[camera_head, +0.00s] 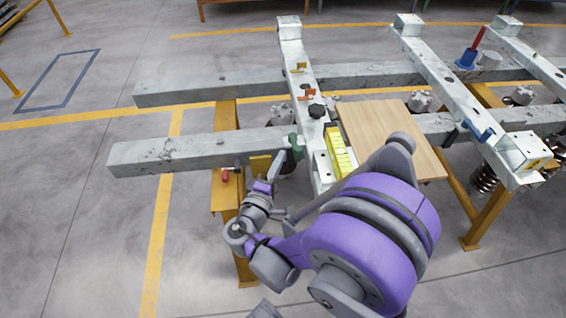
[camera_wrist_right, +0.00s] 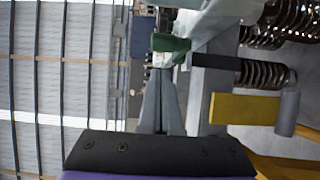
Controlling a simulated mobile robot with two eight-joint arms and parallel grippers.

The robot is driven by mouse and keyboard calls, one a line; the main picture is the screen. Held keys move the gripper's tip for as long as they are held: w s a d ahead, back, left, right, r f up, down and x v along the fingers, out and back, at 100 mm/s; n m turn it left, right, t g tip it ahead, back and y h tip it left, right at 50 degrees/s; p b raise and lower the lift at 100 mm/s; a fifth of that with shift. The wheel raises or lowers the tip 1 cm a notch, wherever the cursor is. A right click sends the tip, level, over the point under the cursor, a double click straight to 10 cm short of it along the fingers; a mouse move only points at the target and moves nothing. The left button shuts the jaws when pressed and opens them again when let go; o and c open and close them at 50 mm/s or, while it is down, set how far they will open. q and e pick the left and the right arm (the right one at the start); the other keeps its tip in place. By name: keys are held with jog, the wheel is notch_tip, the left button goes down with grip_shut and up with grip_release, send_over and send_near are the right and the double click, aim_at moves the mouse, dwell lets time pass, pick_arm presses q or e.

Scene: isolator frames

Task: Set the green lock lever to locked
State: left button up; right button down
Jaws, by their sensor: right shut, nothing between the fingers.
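The green lock lever (camera_head: 295,143) stands at the near end of the frame's crossbar, left of a yellow block. In the right wrist view the green lever (camera_wrist_right: 171,43) lies just past the fingertips, with a dark bar beside it. My right gripper (camera_head: 277,160) is just left of and below the lever in the head view. In the wrist view its fingers (camera_wrist_right: 162,68) are closed together and hold nothing. The tips look very near the lever; I cannot tell whether they touch.
A black knob (camera_head: 317,111) sits on the crossbar, close to the lever. A yellow block (camera_head: 337,150) and a wooden board (camera_head: 385,125) lie to the right. A small red part (camera_head: 225,176) is on the yellow stand. Floor to the left is free.

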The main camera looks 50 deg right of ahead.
pick_arm(q)
jog(key=shift+a+r, duration=0.15)
jog(key=shift+a, duration=0.45)
pick_arm(e)
jog(key=v, duration=1)
jog(key=shift+s+a, duration=0.2)
jog(key=shift+s, duration=0.2)
